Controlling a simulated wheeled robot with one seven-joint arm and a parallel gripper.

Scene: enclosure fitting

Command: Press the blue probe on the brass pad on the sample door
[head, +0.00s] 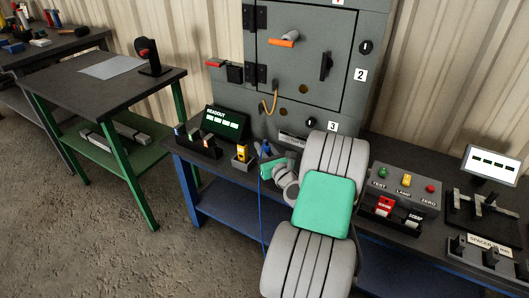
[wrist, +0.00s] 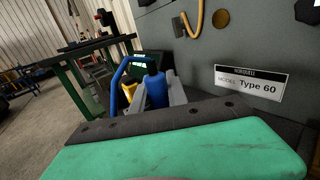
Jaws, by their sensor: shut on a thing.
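The blue probe (head: 265,147) stands roughly upright in my gripper (head: 267,158), which is shut on it above the bench. In the wrist view the probe (wrist: 155,92) sits between the grey fingers of my gripper (wrist: 158,98), its blue cable looping to the left. The sample door (head: 325,60) is closed on the grey cabinet, with an orange-tipped handle and a black handle. A brass pad (head: 303,88) is low on the door, above and right of the probe, apart from it. Another brass disc (head: 283,112) is on the cabinet below the door; a brass disc (wrist: 220,18) shows in the wrist view.
A readout (head: 226,123), a tool rack (head: 199,144) and a yellow device (head: 241,154) stand left of my gripper. A control box (head: 405,187) stands right of my arm. The blue cable (head: 262,215) hangs over the bench front.

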